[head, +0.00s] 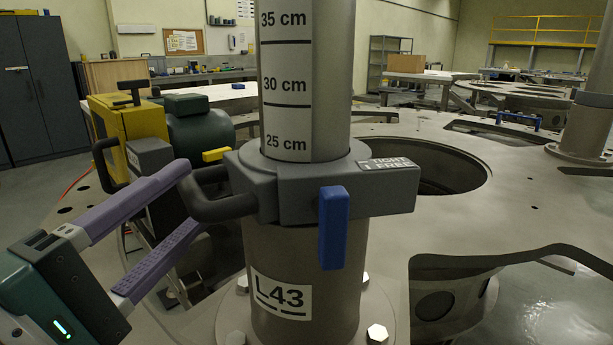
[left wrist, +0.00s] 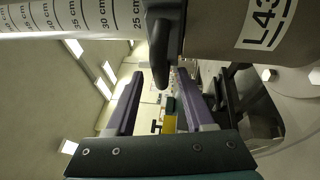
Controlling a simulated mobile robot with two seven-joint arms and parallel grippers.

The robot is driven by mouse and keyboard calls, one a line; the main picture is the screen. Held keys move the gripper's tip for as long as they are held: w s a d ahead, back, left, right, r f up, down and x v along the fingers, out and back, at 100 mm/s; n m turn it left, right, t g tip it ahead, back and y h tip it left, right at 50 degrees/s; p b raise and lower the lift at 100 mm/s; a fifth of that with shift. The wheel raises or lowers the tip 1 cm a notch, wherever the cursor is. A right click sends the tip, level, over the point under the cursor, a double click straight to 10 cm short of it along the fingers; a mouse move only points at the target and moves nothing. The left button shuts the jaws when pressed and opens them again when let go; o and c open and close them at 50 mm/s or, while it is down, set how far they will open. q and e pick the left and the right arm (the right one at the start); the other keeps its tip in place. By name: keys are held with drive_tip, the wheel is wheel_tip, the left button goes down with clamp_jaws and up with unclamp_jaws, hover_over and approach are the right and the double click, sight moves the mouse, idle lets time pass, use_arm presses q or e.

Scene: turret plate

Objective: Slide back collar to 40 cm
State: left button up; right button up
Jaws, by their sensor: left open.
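The dark grey collar (head: 345,190) sits around the upright column (head: 333,80), its top edge just below the 25 cm mark. A blue lever (head: 333,228) hangs down on its front, beside a plate reading "TIGHT" and "FREE" (head: 388,163). A dark loop handle (head: 222,208) sticks out on its left; it also shows in the left wrist view (left wrist: 160,67). My left gripper (head: 191,196) is open, its purple fingertips at the handle. In the left wrist view the handle's end appears between the fingertips; I cannot tell whether they touch.
The collar is above a grey base marked L43 (head: 283,296), bolted to a broad metal plate (head: 520,215) with a large round opening. A yellow and dark green machine (head: 130,118) stands behind my left gripper. The column above the collar looks clear.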

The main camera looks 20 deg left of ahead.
use_arm(q)
drive_tip(key=shift+w+r, duration=0.15)
drive_tip(key=shift+w, duration=1.05)
clamp_jaws()
idle(0.6)
